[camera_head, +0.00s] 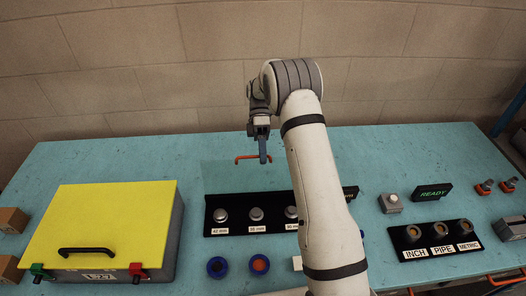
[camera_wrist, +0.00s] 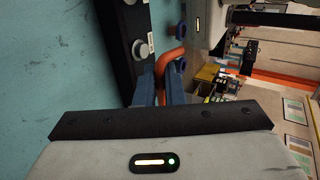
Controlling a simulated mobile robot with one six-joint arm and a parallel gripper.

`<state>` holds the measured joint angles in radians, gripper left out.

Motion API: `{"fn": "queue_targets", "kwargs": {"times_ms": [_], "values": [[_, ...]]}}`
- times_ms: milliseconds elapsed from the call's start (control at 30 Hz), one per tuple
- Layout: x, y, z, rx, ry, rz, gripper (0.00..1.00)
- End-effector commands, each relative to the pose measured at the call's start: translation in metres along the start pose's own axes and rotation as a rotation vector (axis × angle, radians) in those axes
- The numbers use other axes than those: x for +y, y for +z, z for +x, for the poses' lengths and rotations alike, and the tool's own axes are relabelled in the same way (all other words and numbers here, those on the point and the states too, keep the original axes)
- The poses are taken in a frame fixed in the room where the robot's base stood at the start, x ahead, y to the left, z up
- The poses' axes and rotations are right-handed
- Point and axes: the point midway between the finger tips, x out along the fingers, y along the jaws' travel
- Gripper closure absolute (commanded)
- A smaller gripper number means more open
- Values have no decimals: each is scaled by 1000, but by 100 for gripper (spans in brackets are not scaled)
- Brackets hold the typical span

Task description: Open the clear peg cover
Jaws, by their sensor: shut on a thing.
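My gripper (camera_head: 263,155) is shut on the orange handle (camera_head: 245,158) of the clear peg cover. In the wrist view the orange handle (camera_wrist: 166,62) passes between the blue fingertips (camera_wrist: 162,82). The clear cover (camera_head: 225,176) shows only as a faint darker pane behind the black peg board (camera_head: 237,230). It appears raised, with its handle edge up; its exact angle is hard to tell. Silver pegs (camera_head: 256,214) stand on the labelled board, uncovered from above in the head view. My arm hides the board's right part.
A yellow-lidded box (camera_head: 100,215) stands at left. At right are a white button (camera_head: 393,198), a READY sign (camera_head: 432,192) and an INCH/PIPE/METRIC board (camera_head: 435,240). A block wall (camera_head: 120,70) stands behind the table.

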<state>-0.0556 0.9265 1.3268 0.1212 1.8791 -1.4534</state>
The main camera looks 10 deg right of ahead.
Motion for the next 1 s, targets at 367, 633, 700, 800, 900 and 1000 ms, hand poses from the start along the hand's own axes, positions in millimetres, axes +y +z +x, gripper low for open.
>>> {"fn": "queue_targets", "kwargs": {"times_ms": [367,633,700,800,900,1000], "values": [[1,2,0,20,-5,2,100],[1,7,-1,24,-5,7,72],[1,8,-1,24,-5,8,69],[1,8,-1,25,-5,9,69],[0,8,-2,24,-5,9,69],[-2,9,-6,24,-5,9,69]]}}
